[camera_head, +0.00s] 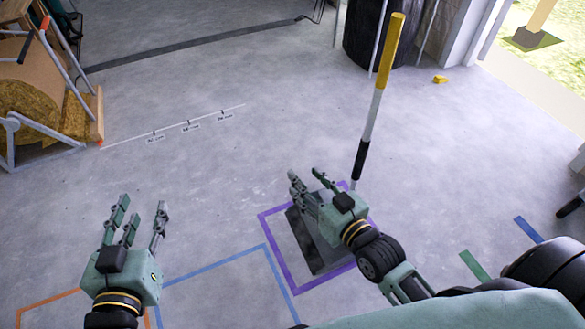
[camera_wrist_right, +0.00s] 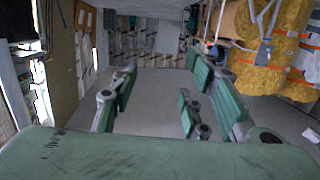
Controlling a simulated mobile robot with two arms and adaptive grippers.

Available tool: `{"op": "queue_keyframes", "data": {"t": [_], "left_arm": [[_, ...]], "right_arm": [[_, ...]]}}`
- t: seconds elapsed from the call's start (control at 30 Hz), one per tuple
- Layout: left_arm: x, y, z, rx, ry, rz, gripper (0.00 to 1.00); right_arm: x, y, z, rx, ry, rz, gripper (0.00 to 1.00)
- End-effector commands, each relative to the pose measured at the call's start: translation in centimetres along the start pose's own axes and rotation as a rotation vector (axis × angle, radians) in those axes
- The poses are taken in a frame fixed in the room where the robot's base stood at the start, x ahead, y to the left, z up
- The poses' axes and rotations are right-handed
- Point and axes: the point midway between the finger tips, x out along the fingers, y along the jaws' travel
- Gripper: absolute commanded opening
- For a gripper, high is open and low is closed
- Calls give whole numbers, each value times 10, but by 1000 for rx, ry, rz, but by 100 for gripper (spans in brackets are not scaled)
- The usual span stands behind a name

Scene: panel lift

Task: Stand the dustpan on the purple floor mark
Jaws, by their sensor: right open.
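The dustpan has a dark grey pan (camera_head: 312,256) and a long upright handle (camera_head: 378,100) with a yellow top, white shaft and black lower part. It stands in the head view, its pan inside the purple floor mark (camera_head: 279,262), a square outline. My right gripper and arm hide part of the pan and mark. My right gripper (camera_head: 308,180) is open and empty, above the pan and left of the handle, apart from it. In the right wrist view its fingers (camera_wrist_right: 160,95) are spread with nothing between them. My left gripper (camera_head: 143,210) is open and empty at the lower left.
A blue outline (camera_head: 215,262) and an orange outline (camera_head: 47,303) lie left of the purple one. Green (camera_head: 475,264) and blue (camera_head: 528,229) strips lie to the right. A rack with a yellowish roll (camera_head: 40,100) stands at the left. The middle floor is clear.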

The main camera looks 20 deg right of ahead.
Motion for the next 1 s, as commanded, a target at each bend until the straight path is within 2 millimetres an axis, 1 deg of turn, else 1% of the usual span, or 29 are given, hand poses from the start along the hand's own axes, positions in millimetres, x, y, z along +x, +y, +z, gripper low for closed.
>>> {"op": "queue_keyframes", "data": {"t": [0.03,0.1,0.2,0.3,0.4,0.9,1.0], "left_arm": [[0,0,0,0,0,0,40],[0,0,0,0,1,-1,40],[0,0,0,0,1,-1,40],[0,0,0,0,1,-1,40],[0,0,0,0,1,0,40],[0,0,0,-1,1,0,40],[0,0,0,-1,1,0,31]], "right_arm": [[-3,-23,-22,-3,-4,-20,43],[-9,-45,-46,-15,-22,-33,43],[-19,-61,-72,-25,-43,-28,43],[-26,-66,-87,-30,-55,-17,43],[-29,-68,-92,-31,-62,-11,43],[-29,-68,-92,-31,-62,-11,43],[-29,-68,-92,-31,-62,-11,34]]}}
